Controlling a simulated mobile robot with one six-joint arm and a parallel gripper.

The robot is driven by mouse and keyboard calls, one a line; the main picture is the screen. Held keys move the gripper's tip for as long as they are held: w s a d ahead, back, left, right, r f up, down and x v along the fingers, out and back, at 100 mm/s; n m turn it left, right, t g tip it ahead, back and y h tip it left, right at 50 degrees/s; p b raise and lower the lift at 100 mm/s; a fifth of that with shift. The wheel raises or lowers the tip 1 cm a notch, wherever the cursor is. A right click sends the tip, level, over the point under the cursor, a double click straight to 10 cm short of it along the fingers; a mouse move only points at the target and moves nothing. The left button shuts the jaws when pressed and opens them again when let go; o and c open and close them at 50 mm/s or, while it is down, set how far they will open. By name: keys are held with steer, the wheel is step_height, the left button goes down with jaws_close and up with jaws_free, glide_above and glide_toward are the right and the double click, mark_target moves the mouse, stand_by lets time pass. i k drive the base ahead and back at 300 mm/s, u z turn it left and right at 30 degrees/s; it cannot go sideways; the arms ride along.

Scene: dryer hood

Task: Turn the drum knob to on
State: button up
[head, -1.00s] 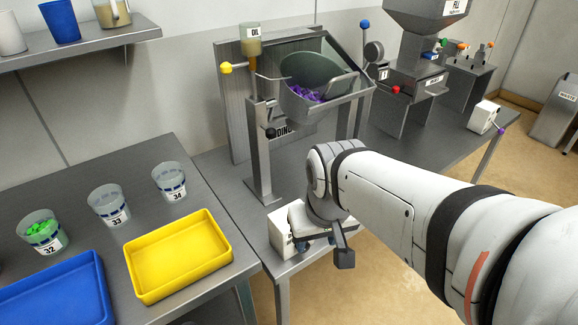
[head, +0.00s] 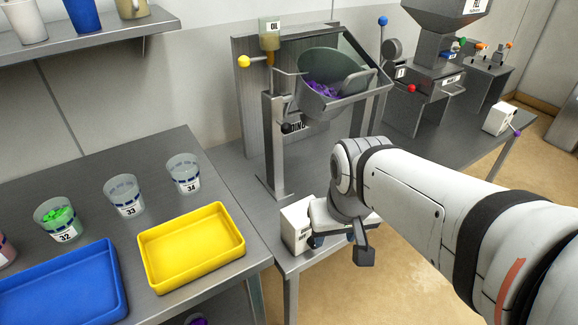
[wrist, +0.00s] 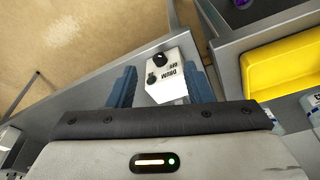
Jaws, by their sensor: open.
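The white drum control box (wrist: 168,80) shows in the wrist view, with upside-down lettering that reads DRUM and OFF. A round black knob (wrist: 160,59) sits near its far end, and a small dark green part (wrist: 151,77) sits nearer. My gripper (wrist: 160,83) is open, its blue fingers on either side of the box in the picture and nothing held. Whether a finger touches the box or knob I cannot tell. In the head view the box (head: 295,228) stands at the bench's front edge, partly behind my gripper (head: 326,240); its knob is hidden there.
The tilted drum (head: 330,85) with purple pieces stands behind on the bench, beside a post with a yellow-ended lever (head: 244,62). A yellow tray (head: 190,248), a blue tray (head: 60,285) and several numbered cups are on the left table. Open floor lies in front of the bench.

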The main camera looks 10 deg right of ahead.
mark_target(309, 241)
steer(key=z, duration=0.6)
steer(key=k, duration=0.9)
steer(key=u, duration=0.25)
steer(key=i, duration=1)
steer(key=z, duration=0.6)
steer(key=k, duration=0.65)
steer(key=u, duration=0.45)
